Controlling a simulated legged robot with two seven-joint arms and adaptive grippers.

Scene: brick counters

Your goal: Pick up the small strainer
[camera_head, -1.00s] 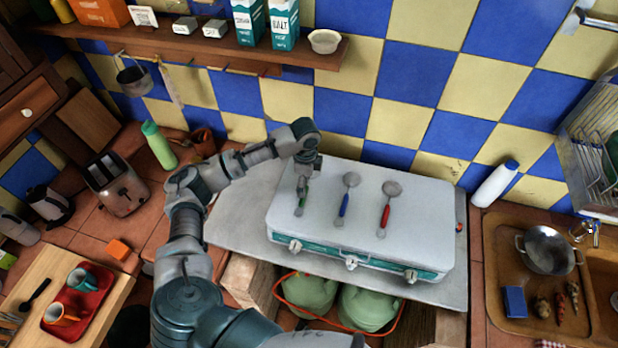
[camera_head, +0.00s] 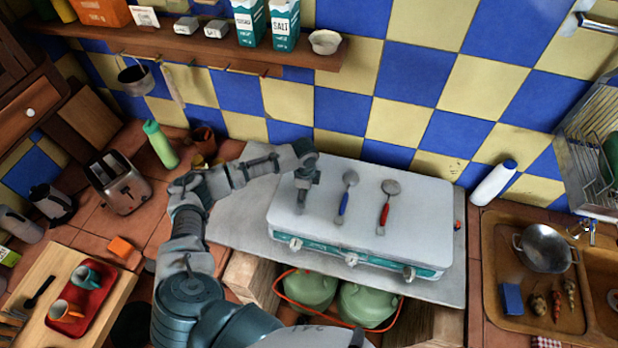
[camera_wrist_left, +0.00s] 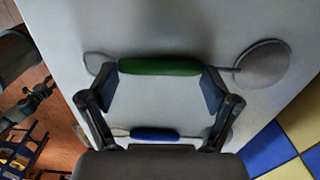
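Three long-handled utensils with round heads, strainers or ladles, lie on the white box top. One has a green handle (camera_wrist_left: 160,66), one a blue handle (camera_head: 344,204), one a red handle (camera_head: 384,214). The blue handle also shows in the left wrist view (camera_wrist_left: 154,134). My left gripper (camera_head: 301,206) is over the green-handled one and hides it in the head view. In the left wrist view its fingers (camera_wrist_left: 158,80) are open wide, near the two ends of the green handle. Contact cannot be told. My right gripper is not in view.
The white box (camera_head: 420,215) stands on a grey slab (camera_head: 225,220) before a tiled wall. A wooden shelf (camera_head: 200,47) with cartons hangs above. A toaster (camera_head: 118,182) and green bottle (camera_head: 160,144) stand left; a white bottle (camera_head: 494,183) and sink (camera_head: 497,250) are right.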

